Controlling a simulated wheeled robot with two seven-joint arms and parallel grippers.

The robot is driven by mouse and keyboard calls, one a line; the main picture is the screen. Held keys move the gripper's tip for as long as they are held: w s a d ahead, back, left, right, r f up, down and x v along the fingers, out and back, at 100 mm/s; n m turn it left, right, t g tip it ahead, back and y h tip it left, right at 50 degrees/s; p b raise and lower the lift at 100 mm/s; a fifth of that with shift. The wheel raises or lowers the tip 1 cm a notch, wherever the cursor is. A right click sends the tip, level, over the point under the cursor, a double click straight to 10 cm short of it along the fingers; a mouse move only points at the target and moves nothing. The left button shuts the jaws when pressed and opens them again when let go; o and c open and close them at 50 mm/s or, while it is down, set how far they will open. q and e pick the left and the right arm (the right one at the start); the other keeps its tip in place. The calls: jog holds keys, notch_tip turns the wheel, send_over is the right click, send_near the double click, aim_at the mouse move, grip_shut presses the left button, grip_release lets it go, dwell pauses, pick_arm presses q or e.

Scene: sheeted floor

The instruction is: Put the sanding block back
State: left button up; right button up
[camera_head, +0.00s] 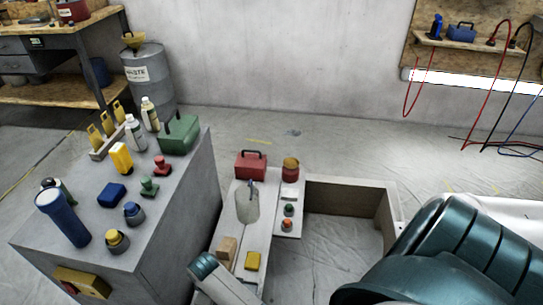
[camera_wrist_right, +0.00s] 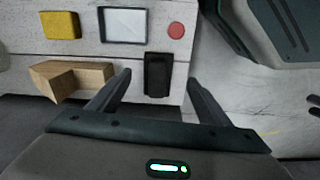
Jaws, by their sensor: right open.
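No block is labelled, so I cannot tell for certain which is the sanding block. A small black block (camera_wrist_right: 158,68) lies on the pale board in the right wrist view. My right gripper (camera_wrist_right: 159,78) is open, with one finger on each side of that black block's near end and gaps between. A wooden block (camera_wrist_right: 70,79) and a yellow block (camera_wrist_right: 61,25) lie to its left. In the head view the wooden block (camera_head: 227,248) and yellow block (camera_head: 252,261) sit on the low bench. My left gripper is not in view.
A white dark-rimmed rectangle (camera_wrist_right: 124,25) and a red disc (camera_wrist_right: 176,31) are beyond the black block. A red toolbox (camera_head: 250,167) and grey cylinder (camera_head: 247,204) stand on the bench. A grey cabinet (camera_head: 165,225) at left holds bottles, a flashlight (camera_head: 62,217) and a green box (camera_head: 178,135).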

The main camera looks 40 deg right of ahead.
jog(key=s+d+f, duration=0.1)
jog(key=s+f, duration=0.1)
jog(key=s, duration=0.1)
jog(key=s+d+f+m, duration=0.1)
jog(key=s, duration=0.2)
jog(key=s+d+f+m+t, duration=0.1)
jog(key=s+f, duration=0.1)
jog(key=s, duration=0.2)
jog(key=shift+d+f, duration=0.3)
jog(key=shift+d, duration=0.05)
jog(key=s+d+f+m+t, duration=0.1)
jog(key=s+d+m, duration=0.1)
jog(key=s, duration=0.8)
jog(key=shift+s+f+m, duration=0.3)
jog(key=shift+s+f, duration=0.05)
jog(key=shift+f, duration=0.05)
jog(key=shift+d, duration=0.15)
